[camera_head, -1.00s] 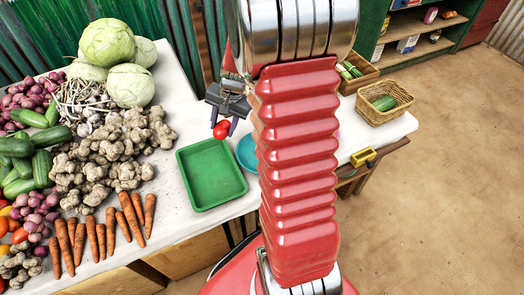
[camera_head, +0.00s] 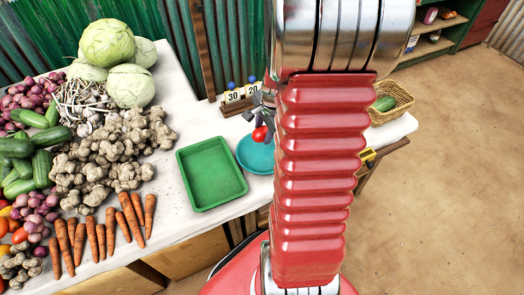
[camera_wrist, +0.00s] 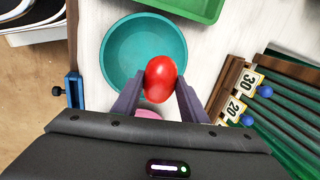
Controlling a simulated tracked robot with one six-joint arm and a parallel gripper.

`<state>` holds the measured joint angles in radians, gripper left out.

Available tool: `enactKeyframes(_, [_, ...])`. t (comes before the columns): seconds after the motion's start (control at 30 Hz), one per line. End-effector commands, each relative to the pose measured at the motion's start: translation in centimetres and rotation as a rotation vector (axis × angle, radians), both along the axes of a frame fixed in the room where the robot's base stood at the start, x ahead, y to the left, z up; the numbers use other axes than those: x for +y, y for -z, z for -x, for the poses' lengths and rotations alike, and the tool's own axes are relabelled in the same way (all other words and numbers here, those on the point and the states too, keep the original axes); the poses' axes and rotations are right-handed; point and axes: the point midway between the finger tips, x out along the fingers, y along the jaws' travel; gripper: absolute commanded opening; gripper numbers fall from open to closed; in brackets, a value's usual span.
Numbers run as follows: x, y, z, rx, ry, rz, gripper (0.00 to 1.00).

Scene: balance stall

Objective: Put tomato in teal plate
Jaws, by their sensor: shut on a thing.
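My gripper (camera_wrist: 159,92) is shut on the red tomato (camera_wrist: 160,79). In the head view the tomato (camera_head: 260,134) shows between the fingers, near the upper edge of the teal plate (camera_head: 254,157). In the wrist view the teal plate (camera_wrist: 118,57) lies beyond the fingertips, and the tomato overlaps its lower right part in the picture. The tomato appears to be held above the table; its exact height is hard to tell. My arm hides the right part of the plate in the head view.
A green tray (camera_head: 212,174) lies left of the plate. Number cards (camera_head: 242,94) reading 30 and 20 stand behind it. A pink thing (camera_wrist: 147,113) shows below the tomato in the wrist view. Piled vegetables (camera_head: 120,150) cover the left of the table. A basket (camera_head: 399,101) sits at right.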

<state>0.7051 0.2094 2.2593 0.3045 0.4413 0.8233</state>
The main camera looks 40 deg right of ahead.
Motion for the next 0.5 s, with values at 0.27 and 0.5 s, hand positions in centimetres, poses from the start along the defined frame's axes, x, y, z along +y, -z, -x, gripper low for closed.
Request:
enactKeyframes(0.27, [0.1,3.4,0.1,0.003,0.000,-0.004,0.15])
enactKeyframes(0.5, [0.0,5.6,0.0,0.001,-0.002,-0.001,0.15])
